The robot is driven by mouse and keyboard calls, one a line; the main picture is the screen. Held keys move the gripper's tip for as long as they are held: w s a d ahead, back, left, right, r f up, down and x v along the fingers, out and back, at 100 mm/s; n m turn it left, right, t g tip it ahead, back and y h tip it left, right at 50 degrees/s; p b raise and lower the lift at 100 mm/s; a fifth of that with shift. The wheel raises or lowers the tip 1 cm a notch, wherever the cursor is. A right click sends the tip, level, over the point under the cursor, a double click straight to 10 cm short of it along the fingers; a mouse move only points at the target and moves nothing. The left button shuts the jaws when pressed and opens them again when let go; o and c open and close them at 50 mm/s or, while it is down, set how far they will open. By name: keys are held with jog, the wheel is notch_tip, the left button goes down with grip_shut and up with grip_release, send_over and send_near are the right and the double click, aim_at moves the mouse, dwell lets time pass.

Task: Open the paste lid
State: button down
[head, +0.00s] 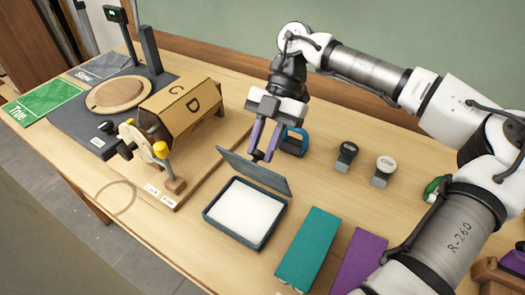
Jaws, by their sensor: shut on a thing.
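The paste box (262,243) is a shallow dark blue-grey tray with a white filling (243,210), on the wooden table near the middle of the head view. Its lid (250,169) stands steeply raised along the far edge, so the white inside shows. My gripper (262,157) points down from above, with its purple fingers at the lid's upper edge. It is shut on the lid; the exact contact at the fingertips is small and hard to make out.
A teal block (308,248) and a purple block (360,260) lie right of the box. A wooden drum marked C and D (180,112) stands left.

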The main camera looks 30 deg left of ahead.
jog(key=shift+w+d+f, duration=0.1)
jog(key=shift+w+f, duration=0.2)
jog(key=shift+w, duration=0.55)
jog(key=shift+w+f, duration=0.3)
jog(key=shift+w, duration=0.5)
jog(key=c, duration=1.2)
grip_release()
jog(key=shift+w, duration=0.1)
jog(key=shift+o, duration=0.2)
jog(key=shift+r, duration=0.1)
jog(key=v, duration=1.3)
jog(key=shift+r, duration=0.4)
jog(key=shift+w, duration=0.15)
